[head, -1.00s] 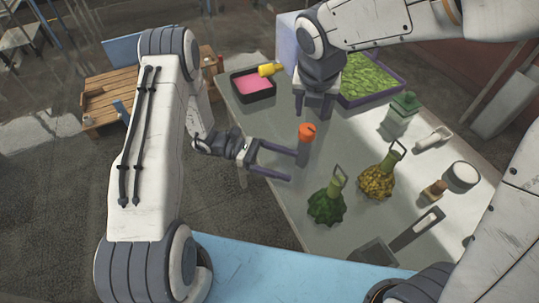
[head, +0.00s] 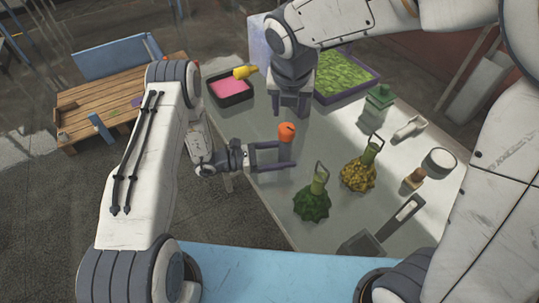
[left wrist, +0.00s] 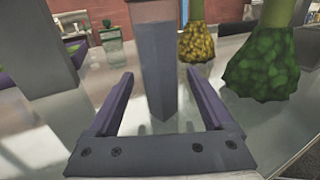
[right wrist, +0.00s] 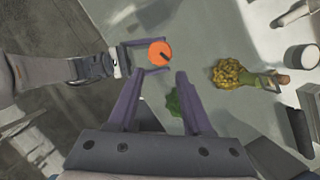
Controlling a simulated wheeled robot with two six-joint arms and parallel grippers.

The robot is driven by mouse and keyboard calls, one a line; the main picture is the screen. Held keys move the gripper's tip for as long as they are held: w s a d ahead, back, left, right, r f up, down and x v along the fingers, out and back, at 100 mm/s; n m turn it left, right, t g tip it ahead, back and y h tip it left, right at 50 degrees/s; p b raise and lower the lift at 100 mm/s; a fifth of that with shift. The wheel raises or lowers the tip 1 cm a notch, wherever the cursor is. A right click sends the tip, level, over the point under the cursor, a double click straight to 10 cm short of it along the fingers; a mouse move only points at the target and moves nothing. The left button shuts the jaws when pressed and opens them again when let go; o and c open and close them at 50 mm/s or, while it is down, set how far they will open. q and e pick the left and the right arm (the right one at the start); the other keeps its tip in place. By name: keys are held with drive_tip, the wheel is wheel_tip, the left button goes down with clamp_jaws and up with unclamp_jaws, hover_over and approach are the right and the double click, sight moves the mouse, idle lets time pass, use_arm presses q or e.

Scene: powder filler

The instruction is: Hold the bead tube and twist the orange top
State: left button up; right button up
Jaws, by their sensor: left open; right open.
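The bead tube stands upright on the grey table, with its orange top (head: 287,131) showing in the head view and its translucent grey body (left wrist: 161,65) in the left wrist view. My left gripper (head: 288,155) is open and level, its fingers on either side of the tube body; contact cannot be made out. My right gripper (head: 290,114) is open, points down and sits near the orange top, apart from it. In the right wrist view the orange top (right wrist: 160,53) lies just beyond the right fingertips. The left fingers partly hide the tube body.
A green flask (head: 312,205) and a yellow flask (head: 358,175) stand to the right of the tube. A black tray of pink material (head: 230,98), a green-filled tray (head: 374,78) and a green jar (head: 377,105) are farther back. A dark scoop-like item (head: 365,243) lies near the front.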

use_arm(q)
drive_tip(key=shift+w+d, duration=0.15)
drive_tip(key=shift+d, duration=0.35)
